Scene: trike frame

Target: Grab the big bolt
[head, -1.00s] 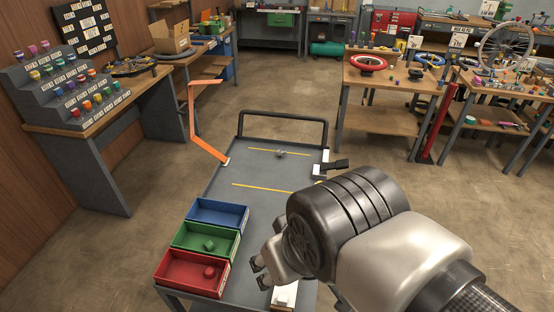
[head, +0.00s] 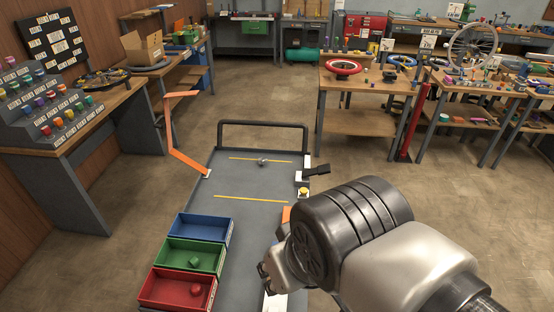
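A small grey metal part (head: 263,161) lies near the far yellow line on the cart top (head: 245,182). It may be the big bolt, but it is too small to tell. My gripper (head: 266,279) is at the lower middle, over the near right part of the cart, well short of the grey part. Its dark fingertips appear apart with nothing between them. My wrist hides part of the cart's right edge.
Blue (head: 200,228), green (head: 188,256) and red (head: 176,289) bins stand at the cart's near left; the green and red each hold a part. An orange bent bar (head: 178,140) rises at left. A black handle rail (head: 262,124) spans the far end.

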